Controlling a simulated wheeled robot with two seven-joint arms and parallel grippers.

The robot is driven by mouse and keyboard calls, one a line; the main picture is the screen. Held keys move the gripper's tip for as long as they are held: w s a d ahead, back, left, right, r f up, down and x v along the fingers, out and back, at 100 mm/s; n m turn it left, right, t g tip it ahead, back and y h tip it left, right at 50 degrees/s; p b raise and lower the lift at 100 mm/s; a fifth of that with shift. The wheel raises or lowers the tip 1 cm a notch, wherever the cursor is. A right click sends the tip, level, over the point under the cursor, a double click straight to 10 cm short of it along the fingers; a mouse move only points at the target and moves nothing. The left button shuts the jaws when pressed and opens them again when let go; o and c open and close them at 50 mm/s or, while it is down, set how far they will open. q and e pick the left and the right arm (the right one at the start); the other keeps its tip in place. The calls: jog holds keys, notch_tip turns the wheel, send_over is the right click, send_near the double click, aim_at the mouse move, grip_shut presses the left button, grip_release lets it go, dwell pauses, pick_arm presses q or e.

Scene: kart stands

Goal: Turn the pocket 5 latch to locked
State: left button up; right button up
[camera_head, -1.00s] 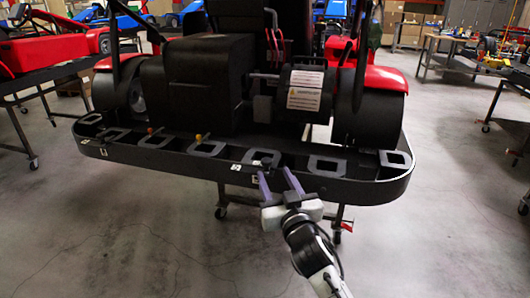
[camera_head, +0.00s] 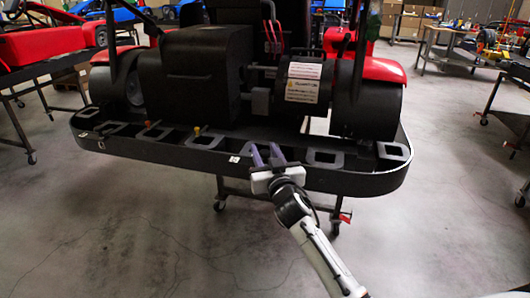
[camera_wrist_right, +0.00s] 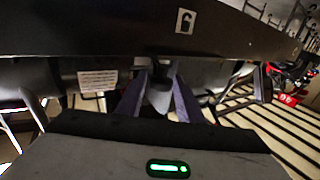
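The black bumper rail (camera_head: 180,160) of the kart runs across the head view, with several pockets along its top. A small white label (camera_head: 234,159) is on its front face, left of my right gripper. My right gripper (camera_head: 265,150) reaches over the rail's front edge at a pocket right of the middle. Its two purple fingers stand apart. In the right wrist view the fingers (camera_wrist_right: 160,82) flank a grey part (camera_wrist_right: 160,97); I cannot tell whether they touch it. A lock-symbol label (camera_wrist_right: 185,21) shows on the rail there. The latch itself is not clearly visible. My left gripper is not in view.
Black kart bodywork (camera_head: 188,88) and a cylinder with a warning label (camera_head: 303,82) stand close behind the rail. Yellow (camera_head: 197,130) and orange knobs rise from pockets at left. A wheeled stand is underneath. The floor in front is clear.

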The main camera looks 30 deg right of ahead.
aim_at(265, 152)
jog(key=c, duration=0.6)
jog(key=shift+a+f+m+g+h+b, duration=0.1)
jog(key=shift+f+m+g+h+b, duration=0.4)
jog(key=shift+b, duration=0.65)
jog(key=shift+c, duration=0.2)
jog(key=shift+r+h+b, duration=0.35)
jog(key=shift+h+b, duration=0.15)
jog(key=shift+b, duration=0.15)
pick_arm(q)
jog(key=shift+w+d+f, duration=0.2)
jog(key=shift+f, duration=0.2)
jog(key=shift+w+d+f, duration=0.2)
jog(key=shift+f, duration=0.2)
pick_arm(e)
jog(key=shift+r+m, duration=0.1)
jog(key=shift+m, duration=0.2)
jog(key=o, duration=1.1)
jog(key=shift+c, duration=0.2)
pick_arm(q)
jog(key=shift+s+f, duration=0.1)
pick_arm(e)
jog(key=shift+r, duration=0.1)
pick_arm(q)
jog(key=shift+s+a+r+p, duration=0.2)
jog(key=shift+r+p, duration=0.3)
jog(key=shift+p, duration=0.55)
pick_arm(e)
notch_tip(265, 152, up, 10)
jog(key=shift+f, duration=0.1)
